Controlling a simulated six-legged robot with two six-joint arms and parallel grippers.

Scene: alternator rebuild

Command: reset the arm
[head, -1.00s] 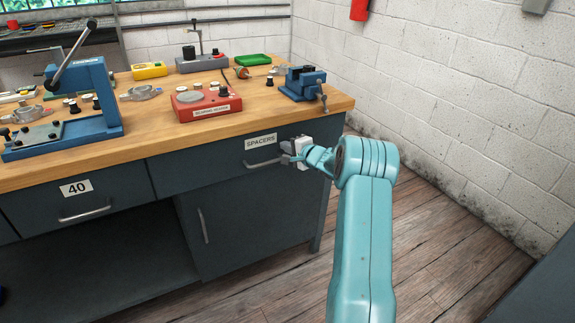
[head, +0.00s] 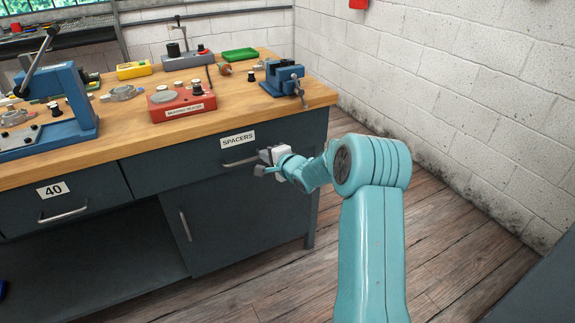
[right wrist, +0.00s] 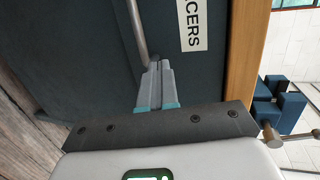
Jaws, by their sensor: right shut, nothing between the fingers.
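My right gripper (head: 262,163) is in front of the drawer labelled SPACERS (head: 290,135), near the right end of its metal handle (head: 241,161). In the right wrist view its fingers (right wrist: 157,82) are together with nothing between them. Their tips lie close to the end of the handle (right wrist: 137,35); I cannot tell if they touch it. The SPACERS label (right wrist: 192,22) shows beside the fingers there. The drawer looks closed, its front flush with the bench. My left gripper is not in view.
The wooden bench top (head: 200,125) carries a red bearing heater (head: 181,103), a blue vise (head: 283,78) at the right corner and a blue press (head: 75,105) at the left. Drawer 40 (head: 85,195) is to the left. Floor (head: 450,240) is open at right.

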